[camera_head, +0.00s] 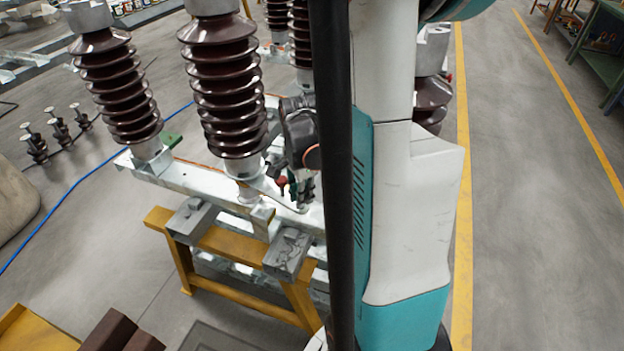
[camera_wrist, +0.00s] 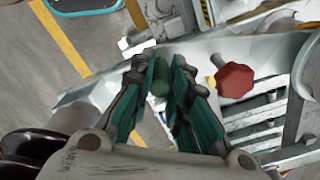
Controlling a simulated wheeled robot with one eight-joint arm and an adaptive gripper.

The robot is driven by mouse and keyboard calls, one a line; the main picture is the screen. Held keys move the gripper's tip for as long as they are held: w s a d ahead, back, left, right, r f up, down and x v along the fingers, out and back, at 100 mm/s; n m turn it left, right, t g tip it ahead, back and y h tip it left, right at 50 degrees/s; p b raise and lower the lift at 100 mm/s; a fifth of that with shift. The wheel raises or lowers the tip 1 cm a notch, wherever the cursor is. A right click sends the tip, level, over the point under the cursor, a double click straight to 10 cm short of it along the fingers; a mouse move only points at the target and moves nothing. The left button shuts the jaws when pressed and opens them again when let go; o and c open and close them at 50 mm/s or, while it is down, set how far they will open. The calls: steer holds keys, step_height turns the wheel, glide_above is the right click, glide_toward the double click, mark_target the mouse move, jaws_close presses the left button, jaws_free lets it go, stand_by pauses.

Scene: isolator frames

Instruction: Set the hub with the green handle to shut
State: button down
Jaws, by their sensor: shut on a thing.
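The green handle (camera_wrist: 160,80) shows in the wrist view as a short rounded piece between the two teal fingers of my gripper (camera_wrist: 164,82). My gripper is closed on it, and the fingers hide part of it. In the head view my gripper (camera_head: 303,188) is low beside the pale metal beam, partly behind my own arm. The hub under the handle is mostly hidden, and its setting cannot be read. A red knob (camera_wrist: 235,80) sits just right of the fingers in the wrist view. It also shows small in the head view (camera_head: 282,183).
Tall brown ribbed insulators (camera_head: 226,90) stand on the pale metal beam (camera_head: 190,178), close to my arm. A yellow trestle (camera_head: 222,243) carries the beam. A small green piece (camera_head: 171,138) is near the beam's far left.

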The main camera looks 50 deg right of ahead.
steer(key=w+a+m, duration=0.2)
steer(key=a+m, duration=0.2)
steer(key=a, duration=0.6)
steer(key=shift+a, duration=0.25)
steer(key=shift+w, duration=0.1)
steer(key=c, duration=1.5)
jaws_free()
steer(key=shift+a, duration=0.15)
steer(key=shift+r, duration=0.1)
steer(key=shift+r, duration=3.65)
